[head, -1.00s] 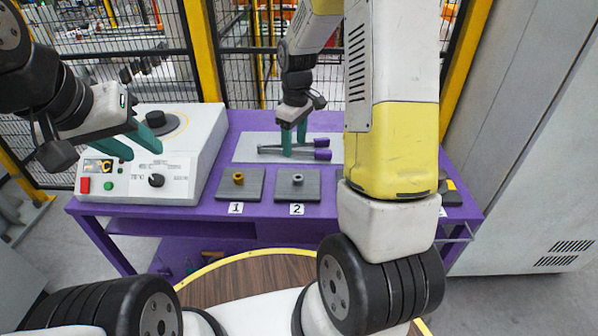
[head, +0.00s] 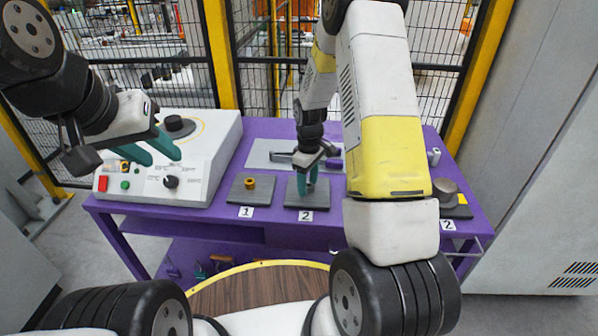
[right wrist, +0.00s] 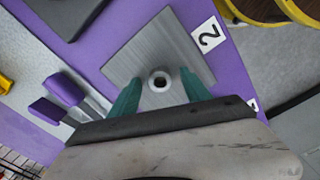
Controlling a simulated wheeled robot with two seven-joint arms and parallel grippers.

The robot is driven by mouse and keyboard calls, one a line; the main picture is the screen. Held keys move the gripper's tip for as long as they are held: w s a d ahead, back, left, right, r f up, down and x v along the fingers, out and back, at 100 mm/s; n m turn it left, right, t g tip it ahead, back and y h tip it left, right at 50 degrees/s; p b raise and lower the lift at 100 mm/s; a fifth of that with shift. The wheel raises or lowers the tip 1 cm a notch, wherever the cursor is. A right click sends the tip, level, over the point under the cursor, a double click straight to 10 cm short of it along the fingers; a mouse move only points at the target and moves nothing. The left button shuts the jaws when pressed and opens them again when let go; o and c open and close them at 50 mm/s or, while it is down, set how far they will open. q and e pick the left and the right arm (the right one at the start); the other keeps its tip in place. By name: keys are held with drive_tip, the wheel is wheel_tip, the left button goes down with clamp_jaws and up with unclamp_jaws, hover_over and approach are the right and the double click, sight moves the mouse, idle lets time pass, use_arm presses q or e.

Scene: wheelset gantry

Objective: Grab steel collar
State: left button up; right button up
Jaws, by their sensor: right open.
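The steel collar (right wrist: 159,82) is a small grey ring standing on the square grey pad (right wrist: 197,60) beside label 2. My right gripper (head: 308,187) is over that pad (head: 292,200) in the head view, where it hides the collar. In the right wrist view its two green fingers (right wrist: 161,78) are apart, with the collar appearing between their tips and not clamped. Whether the tips are down level with the collar I cannot tell. My left gripper (head: 164,160) is open and empty in front of the white machine.
A brass collar (head: 250,182) sits on the pad labelled 1. The white control machine (head: 203,165) stands at the table's left. Purple-handled tools (right wrist: 63,88) lie on a light plate behind pad 2. A dark round part (head: 447,187) stands on a pad at the right.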

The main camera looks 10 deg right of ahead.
clamp_jaws()
drive_tip(key=shift+r, duration=0.1)
